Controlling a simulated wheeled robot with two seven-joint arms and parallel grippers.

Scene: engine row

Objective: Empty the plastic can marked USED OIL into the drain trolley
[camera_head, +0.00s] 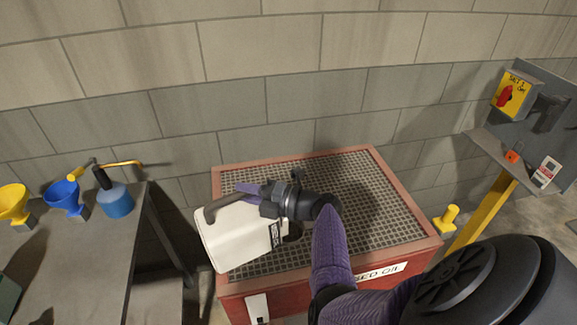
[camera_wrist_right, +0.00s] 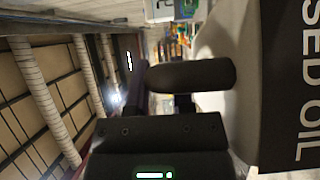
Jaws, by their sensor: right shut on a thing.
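The white plastic can (camera_head: 238,238) is tilted over the left part of the drain trolley's grated top. Its black label band faces right in the head view; in the wrist view the can (camera_wrist_right: 225,40) shows the words USED OIL. My right gripper (camera_head: 262,200) is shut on the can at its upper side, where a dark curved part shows; the exact grip is partly hidden. The drain trolley (camera_head: 365,195) is a red box with a dark grating and a USED OIL label on its front. No flowing oil is visible. My left gripper is not in view.
A grey bench (camera_head: 110,235) at the left bears a yellow funnel (camera_head: 13,203), a blue funnel (camera_head: 64,196) and a blue oil can (camera_head: 115,200). A panel with a red switch (camera_head: 506,95) and a yellow post (camera_head: 483,212) stand at the right. A block wall runs behind.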

